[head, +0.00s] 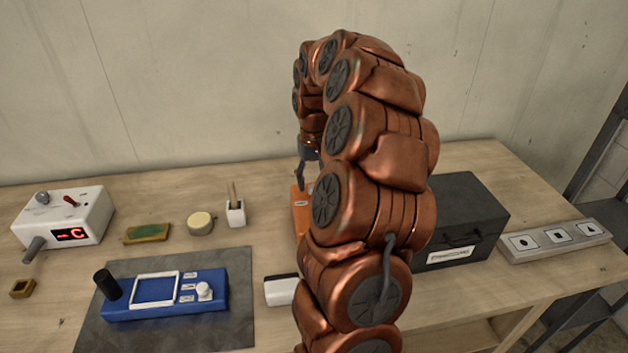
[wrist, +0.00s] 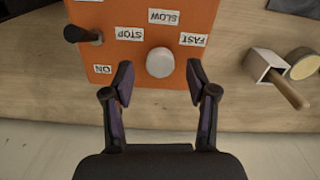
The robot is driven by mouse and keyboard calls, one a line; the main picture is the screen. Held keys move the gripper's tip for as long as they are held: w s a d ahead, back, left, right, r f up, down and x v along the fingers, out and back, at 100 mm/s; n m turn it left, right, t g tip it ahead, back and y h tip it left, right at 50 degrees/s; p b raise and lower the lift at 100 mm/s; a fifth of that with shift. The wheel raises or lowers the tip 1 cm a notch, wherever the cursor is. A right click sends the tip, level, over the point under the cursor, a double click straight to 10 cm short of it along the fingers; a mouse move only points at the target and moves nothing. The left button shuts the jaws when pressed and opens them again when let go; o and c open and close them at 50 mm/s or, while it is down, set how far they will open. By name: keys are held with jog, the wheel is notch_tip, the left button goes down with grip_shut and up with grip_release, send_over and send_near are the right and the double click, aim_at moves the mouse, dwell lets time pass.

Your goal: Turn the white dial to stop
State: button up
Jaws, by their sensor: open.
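The white dial (wrist: 160,62) is a round knob on an orange panel (wrist: 108,22) in the wrist view. Labels reading STOP, SLOW and FAST stand around it, with ON near a dark lever (wrist: 84,35) at the left. The lettering is upside down in this view. My gripper (wrist: 160,78) is open, with one finger on either side of the dial, and seems apart from it. Which label the dial points to cannot be told.
A white holder (head: 235,213) and a round tin (head: 200,223) stand left of the orange box. A blue device (head: 165,309) lies on a dark mat (head: 217,331) in front. A black case (head: 462,215) stands right of my arm. A wall is behind the table.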

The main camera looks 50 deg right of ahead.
jog(key=shift+f, duration=0.75)
grip_shut()
